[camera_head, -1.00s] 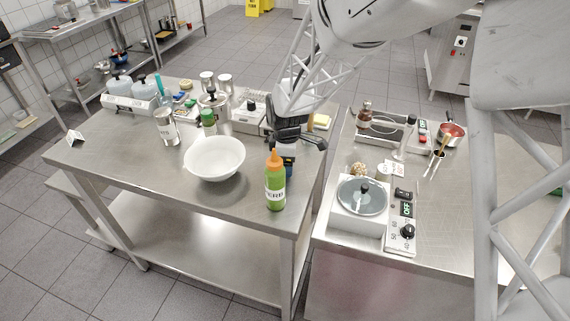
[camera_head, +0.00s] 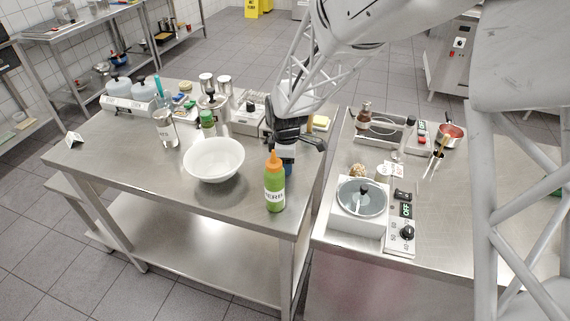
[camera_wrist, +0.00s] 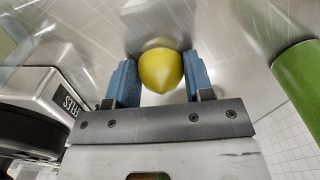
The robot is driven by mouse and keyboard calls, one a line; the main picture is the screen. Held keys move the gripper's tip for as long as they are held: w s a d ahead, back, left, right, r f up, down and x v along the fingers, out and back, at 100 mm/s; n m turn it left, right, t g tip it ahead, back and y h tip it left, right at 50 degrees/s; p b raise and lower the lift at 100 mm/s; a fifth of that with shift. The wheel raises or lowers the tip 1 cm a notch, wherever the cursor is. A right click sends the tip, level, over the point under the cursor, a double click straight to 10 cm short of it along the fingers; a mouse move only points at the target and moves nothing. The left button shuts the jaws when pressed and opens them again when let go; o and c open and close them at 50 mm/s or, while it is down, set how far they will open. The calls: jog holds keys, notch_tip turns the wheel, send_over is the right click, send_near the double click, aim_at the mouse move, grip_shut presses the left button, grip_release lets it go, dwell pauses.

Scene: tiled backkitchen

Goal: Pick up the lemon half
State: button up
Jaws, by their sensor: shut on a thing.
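The lemon half (camera_wrist: 160,70) shows in the wrist view as a rounded yellow-green shape between the two blue fingers of my gripper (camera_wrist: 157,82). The fingers are shut on it from both sides. In the head view my gripper (camera_head: 287,166) is over the right part of the left steel table, just behind the green herb bottle. The lemon half is hidden there by the gripper and the bottle. I cannot tell whether it still touches the table.
The green herb bottle (camera_head: 275,187) stands close in front of my gripper, and a white bowl (camera_head: 214,161) is to its left. A scale labelled with letters (camera_wrist: 50,105) is near in the wrist view. A lidded cooker (camera_head: 361,208) stands on the right counter.

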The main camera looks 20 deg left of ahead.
jog(key=shift+r, duration=0.1)
jog(key=shift+r, duration=4.9)
